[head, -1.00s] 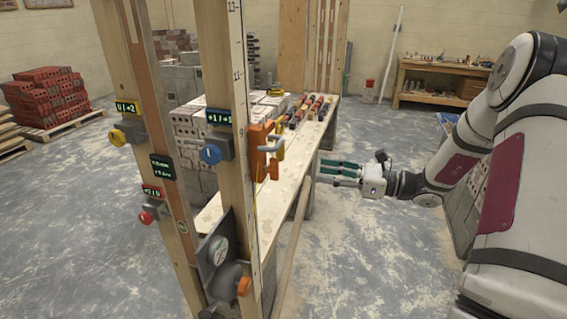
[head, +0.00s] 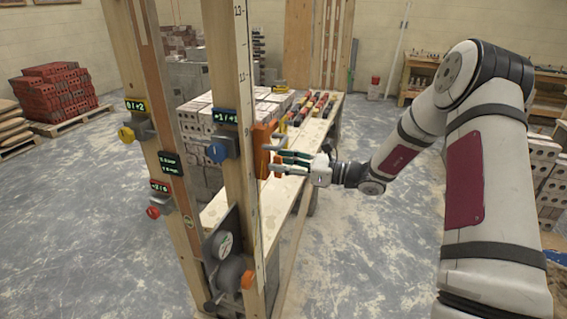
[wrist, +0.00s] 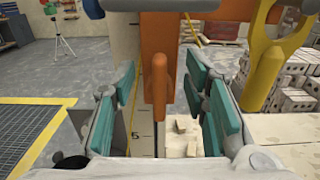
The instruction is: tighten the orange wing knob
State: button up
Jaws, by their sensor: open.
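An orange clamp-like body (head: 262,149) is fixed on the right wooden post. In the wrist view the gripper (wrist: 160,85) is open, with teal pads left and right of the knob and a gap on both sides. I cannot tell how deep the knob sits between the pads. The fingertips partly hide the knob in the head view.
Blue knob (head: 217,153), yellow knob (head: 126,134) and red knob (head: 153,212) sit on the posts, with another orange knob (head: 248,280) low down. A yellow hook-like part (wrist: 265,68) stands right of the gripper.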

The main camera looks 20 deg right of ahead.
jog(key=shift+c, duration=0.6)
grip_shut()
